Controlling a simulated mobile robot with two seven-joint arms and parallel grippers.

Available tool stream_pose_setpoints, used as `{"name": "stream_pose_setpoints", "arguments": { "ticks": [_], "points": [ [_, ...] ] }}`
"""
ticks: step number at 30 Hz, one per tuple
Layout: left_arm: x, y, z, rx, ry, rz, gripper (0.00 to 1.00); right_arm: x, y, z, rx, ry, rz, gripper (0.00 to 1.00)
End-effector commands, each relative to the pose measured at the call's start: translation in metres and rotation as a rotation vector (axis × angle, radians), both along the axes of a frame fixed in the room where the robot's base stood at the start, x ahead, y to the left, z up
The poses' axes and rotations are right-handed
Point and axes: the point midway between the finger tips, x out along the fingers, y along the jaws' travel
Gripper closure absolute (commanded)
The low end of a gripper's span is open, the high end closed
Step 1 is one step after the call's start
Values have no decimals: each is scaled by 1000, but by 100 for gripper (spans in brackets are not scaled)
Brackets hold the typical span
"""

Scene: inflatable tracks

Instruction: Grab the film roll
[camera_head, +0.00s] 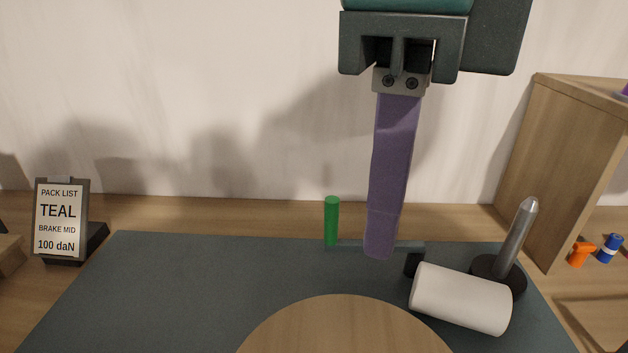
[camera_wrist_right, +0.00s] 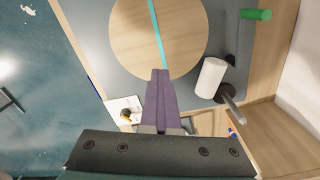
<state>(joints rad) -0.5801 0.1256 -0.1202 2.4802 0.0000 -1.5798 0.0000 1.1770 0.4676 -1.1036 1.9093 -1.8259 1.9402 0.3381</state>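The white roll (camera_head: 460,298), which I take as the film roll, lies on its side on the dark mat (camera_head: 200,290). It also shows in the right wrist view (camera_wrist_right: 211,78). A black piece at its end meets a grey bar, which leads toward a green grip (camera_head: 331,221). My right gripper (camera_head: 380,250) points down with long purple fingers, to the left of and apart from the roll. In the right wrist view its fingers (camera_wrist_right: 160,75) lie together with nothing between them. My left gripper is in neither view.
A metal post on a black base (camera_head: 515,243) stands right beside the roll. A round wooden disc (camera_head: 340,330) covers the mat's front middle. A sign reading TEAL (camera_head: 60,215) stands left. A wooden shelf (camera_head: 570,150) with orange and blue items is right. The mat's left is clear.

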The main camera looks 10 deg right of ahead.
Motion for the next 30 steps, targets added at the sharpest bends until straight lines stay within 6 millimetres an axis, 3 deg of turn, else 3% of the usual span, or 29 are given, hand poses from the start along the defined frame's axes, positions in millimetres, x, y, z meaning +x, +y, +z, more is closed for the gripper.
{"name": "stream_pose_setpoints", "arguments": {
  "ticks": [4, 25, 30],
  "points": [
    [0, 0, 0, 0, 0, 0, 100, 0, 0, 0, 1, -1, 1, 99],
    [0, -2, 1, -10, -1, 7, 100, 0, 0, 0, 1, -1, 1, 21],
    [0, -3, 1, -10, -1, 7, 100, 0, 0, 0, 1, -1, 1, 20]
  ]
}}
